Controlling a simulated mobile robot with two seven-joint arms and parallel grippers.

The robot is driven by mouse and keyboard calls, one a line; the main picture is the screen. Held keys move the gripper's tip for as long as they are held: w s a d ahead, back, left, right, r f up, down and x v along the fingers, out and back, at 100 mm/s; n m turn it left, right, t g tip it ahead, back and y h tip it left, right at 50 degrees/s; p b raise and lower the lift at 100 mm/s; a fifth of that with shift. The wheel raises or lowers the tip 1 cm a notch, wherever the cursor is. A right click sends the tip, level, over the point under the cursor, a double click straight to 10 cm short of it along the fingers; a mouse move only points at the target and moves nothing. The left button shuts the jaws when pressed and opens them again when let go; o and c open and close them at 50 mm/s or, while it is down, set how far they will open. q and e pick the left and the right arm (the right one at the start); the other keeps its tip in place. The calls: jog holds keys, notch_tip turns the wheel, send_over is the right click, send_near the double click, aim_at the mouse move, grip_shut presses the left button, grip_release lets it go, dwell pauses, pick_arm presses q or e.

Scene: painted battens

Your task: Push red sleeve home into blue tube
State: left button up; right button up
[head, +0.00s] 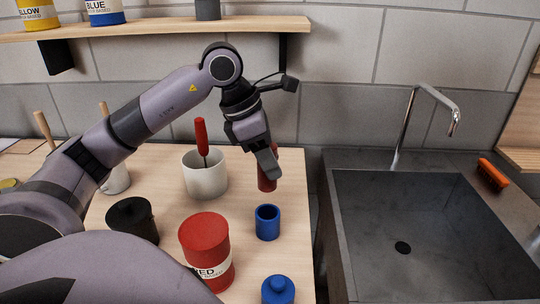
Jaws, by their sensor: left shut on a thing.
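The red sleeve (266,181) is in the fingers of my left gripper (266,163), partly covered by them. My left gripper is shut on it and holds it behind and above the blue tube. The blue tube (267,224) stands upright on the wooden counter with its open end up. The sleeve and the tube look apart. My right gripper is not in view.
A red paint can (206,256), a black pot (133,220), a white mug (205,180) and a blue knobbed piece (278,290) stand around the tube on the counter (290,190). A grey sink (425,215) lies to the right. A shelf (150,29) runs above.

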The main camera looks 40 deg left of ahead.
aim_at(269, 182)
pick_arm(q)
jog(key=shift+f, duration=0.1)
jog(key=shift+f+b, duration=2.55)
jog(key=shift+f, duration=0.3)
jog(key=shift+f+b, duration=1.6)
jog(key=shift+f, duration=0.2)
jog(key=shift+d+f+b, duration=0.15)
jog(key=shift+f+b, duration=0.55)
jog(key=shift+f, duration=0.15)
